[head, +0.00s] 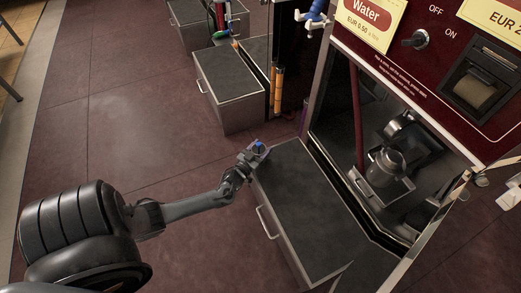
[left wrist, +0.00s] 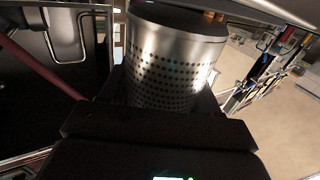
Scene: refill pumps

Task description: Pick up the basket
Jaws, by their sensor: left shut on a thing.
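The only basket-like thing in view is a perforated silver metal cylinder (left wrist: 170,62), standing large and nearly upright in the left wrist view. My left gripper (head: 256,153) is shut on it; in the left wrist view its black fingers (left wrist: 207,100) flank the cylinder's lower part. The cylinder's bottom is hidden behind the gripper. In the head view my left gripper is beside the far left corner of the grey-topped cabinet, with a small blue and purple patch at its tip. The basket cannot be made out clearly there. My right gripper is not in view.
The grey-topped cabinet (head: 305,205) stands before the dark red water machine (head: 440,75). A silver container (head: 386,164) shows in the machine's dark panel; I cannot tell whether it is a reflection. Another cabinet (head: 235,85) stands farther back. The tiled floor (head: 130,120) at left is clear.

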